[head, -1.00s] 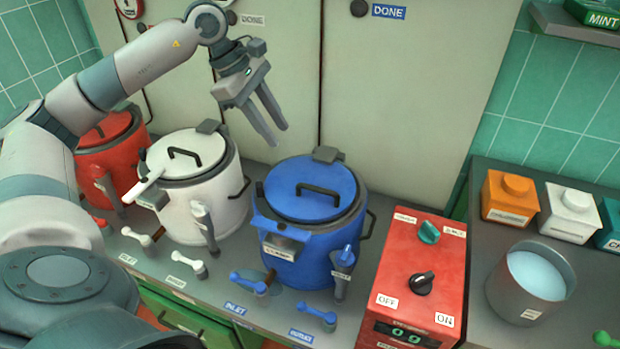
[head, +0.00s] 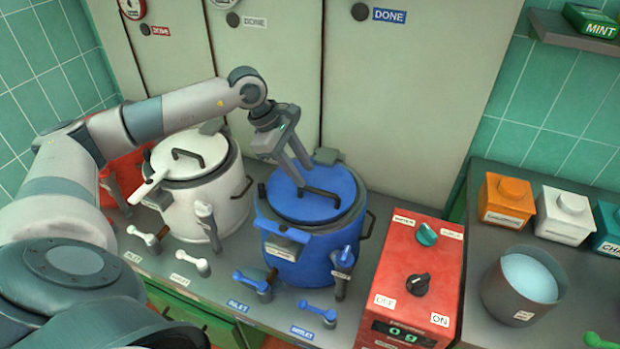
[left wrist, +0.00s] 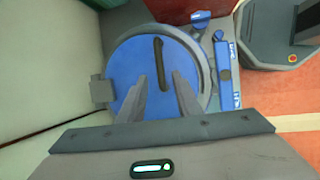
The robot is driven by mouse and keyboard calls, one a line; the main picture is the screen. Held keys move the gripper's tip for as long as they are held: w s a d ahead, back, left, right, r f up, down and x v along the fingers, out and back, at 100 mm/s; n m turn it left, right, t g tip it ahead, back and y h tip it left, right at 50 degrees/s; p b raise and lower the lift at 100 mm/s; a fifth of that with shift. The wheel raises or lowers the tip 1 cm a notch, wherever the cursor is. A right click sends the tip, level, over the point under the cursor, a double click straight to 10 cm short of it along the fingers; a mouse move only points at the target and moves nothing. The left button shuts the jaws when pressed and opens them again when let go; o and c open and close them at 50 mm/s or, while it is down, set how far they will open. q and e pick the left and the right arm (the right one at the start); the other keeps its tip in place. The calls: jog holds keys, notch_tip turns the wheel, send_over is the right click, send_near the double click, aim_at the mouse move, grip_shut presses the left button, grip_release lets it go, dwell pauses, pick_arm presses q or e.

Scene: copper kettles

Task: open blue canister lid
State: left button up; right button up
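The blue canister (head: 312,248) stands on the counter with its blue lid (head: 335,180) closed. A dark bar handle (head: 322,192) lies across the lid, and a grey hinge block (head: 326,156) sits at its back. My left gripper (head: 305,179) is just above the lid, fingers apart, pointing down. In the left wrist view, the open fingers (left wrist: 158,98) show over the blue lid (left wrist: 127,68), and the handle (left wrist: 159,62) shows between and beyond the tips. Whether the fingers touch the lid is unclear. My right gripper is not in view.
A white canister (head: 207,210) and a partly hidden red canister (head: 120,172) stand to the left. A red control box (head: 415,270) stands to the right. Blue valve levers (head: 250,282) are in front. Cabinet doors (head: 400,100) rise behind.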

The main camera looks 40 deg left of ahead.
aim_at(314, 188)
pick_arm(q)
jog(key=shift+p+x, duration=0.6)
jog(key=shift+x, duration=2.15)
grip_shut()
